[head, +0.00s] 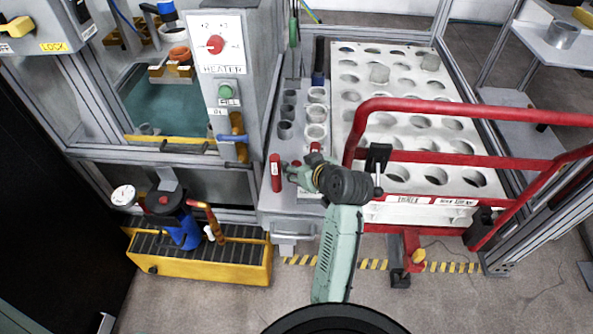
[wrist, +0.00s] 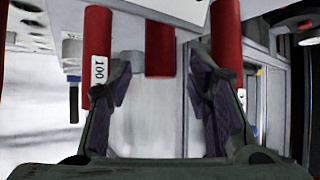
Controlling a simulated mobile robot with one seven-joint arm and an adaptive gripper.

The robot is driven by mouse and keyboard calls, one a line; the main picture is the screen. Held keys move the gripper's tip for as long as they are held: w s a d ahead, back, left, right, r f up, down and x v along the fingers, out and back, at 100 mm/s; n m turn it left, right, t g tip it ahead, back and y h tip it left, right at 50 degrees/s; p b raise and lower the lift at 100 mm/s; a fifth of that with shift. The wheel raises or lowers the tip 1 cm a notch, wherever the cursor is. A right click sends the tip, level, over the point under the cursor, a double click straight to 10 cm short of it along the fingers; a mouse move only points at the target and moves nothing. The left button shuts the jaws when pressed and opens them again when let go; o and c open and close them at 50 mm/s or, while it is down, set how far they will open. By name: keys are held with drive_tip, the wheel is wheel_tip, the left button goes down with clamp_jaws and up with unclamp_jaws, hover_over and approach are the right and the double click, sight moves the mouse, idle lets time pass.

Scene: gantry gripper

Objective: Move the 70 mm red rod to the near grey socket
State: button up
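Three red rods show in the wrist view. The left rod (wrist: 97,50) carries a "100" label. The middle rod (wrist: 160,50) looks shortest and shows no readable label. The right rod (wrist: 226,38) is partly behind a finger. I cannot read "70" on any of them. My gripper (wrist: 158,80) is open, its fingers apart, with the middle rod's end showing between them; contact is not visible. In the head view my gripper (head: 303,172) is beside a red rod (head: 275,172); another red piece (head: 315,147) shows behind it. The nearest grey socket (head: 285,130) heads the left socket column.
White sockets (head: 316,132) stand in a column right of the grey ones. A red rail (head: 450,106) crosses in front of a white board with holes (head: 405,122). The heater cabinet (head: 222,95) stands to the left, and a yellow tray (head: 200,268) sits on the floor.

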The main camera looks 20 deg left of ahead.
clamp_jaws()
idle(0.4)
